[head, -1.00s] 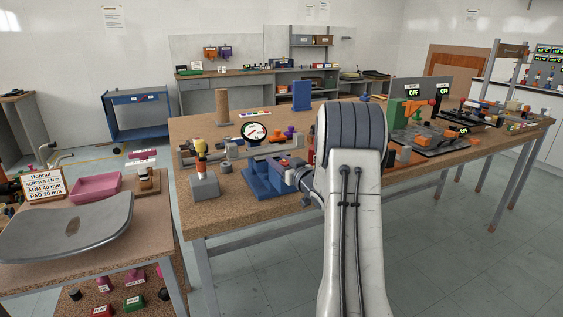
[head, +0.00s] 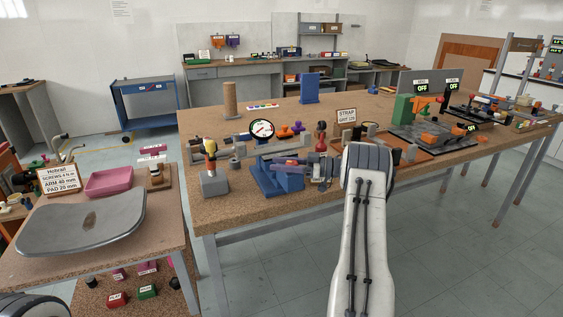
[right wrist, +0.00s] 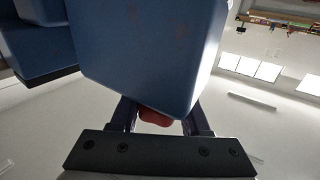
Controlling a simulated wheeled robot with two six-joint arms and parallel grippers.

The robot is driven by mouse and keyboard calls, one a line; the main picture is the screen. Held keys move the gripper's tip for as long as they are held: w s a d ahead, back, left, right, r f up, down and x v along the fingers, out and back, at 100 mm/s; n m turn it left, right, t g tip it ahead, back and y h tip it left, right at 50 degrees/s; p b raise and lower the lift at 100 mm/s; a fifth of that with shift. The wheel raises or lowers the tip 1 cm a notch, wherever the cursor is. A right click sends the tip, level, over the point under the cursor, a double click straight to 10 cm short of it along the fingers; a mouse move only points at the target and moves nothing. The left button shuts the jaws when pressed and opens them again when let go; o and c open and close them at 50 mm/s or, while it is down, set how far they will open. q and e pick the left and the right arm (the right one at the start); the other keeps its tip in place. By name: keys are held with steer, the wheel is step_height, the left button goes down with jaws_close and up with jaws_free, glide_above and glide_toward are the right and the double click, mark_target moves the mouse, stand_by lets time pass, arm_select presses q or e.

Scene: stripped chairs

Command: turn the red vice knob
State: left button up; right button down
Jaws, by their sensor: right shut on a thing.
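The blue vice (head: 268,181) stands at the front edge of the large cork-topped bench. Its blue body (right wrist: 150,50) fills the upper middle of the right wrist view. The red vice knob (right wrist: 155,117) shows partly below the blue body, between my two dark fingers. My right gripper (right wrist: 164,118) is shut on the knob, with the blue body close in front of it. In the head view my right gripper (head: 298,167) reaches the vice from the right, and the knob is not clearly made out there. My left gripper is not in view.
A dial gauge (head: 261,130) stands behind the vice. A grey block with a yellow-and-red tool (head: 213,183) is to its left. A STRAP sign (head: 346,115) and a green machine (head: 404,108) stand to the right. A grey seat shell (head: 85,222) lies on the left table.

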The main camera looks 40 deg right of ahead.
steer(key=shift+a+r+n+g+y, duration=0.1)
steer(key=shift+r+n+g+y, duration=0.1)
steer(key=shift+n+g+y, duration=0.7)
steer(key=shift+r+g, duration=0.15)
steer(key=shift+g, duration=0.25)
steer(key=c, duration=0.7)
jaws_free()
steer(key=o, duration=0.3)
steer(key=shift+f, duration=0.2)
steer(key=shift+s, duration=0.1)
steer(key=b+v, duration=0.1)
steer(key=v, duration=0.4)
steer(key=shift+d+f, duration=0.15)
steer(key=shift+d, duration=0.1)
steer(key=shift+v, duration=0.95)
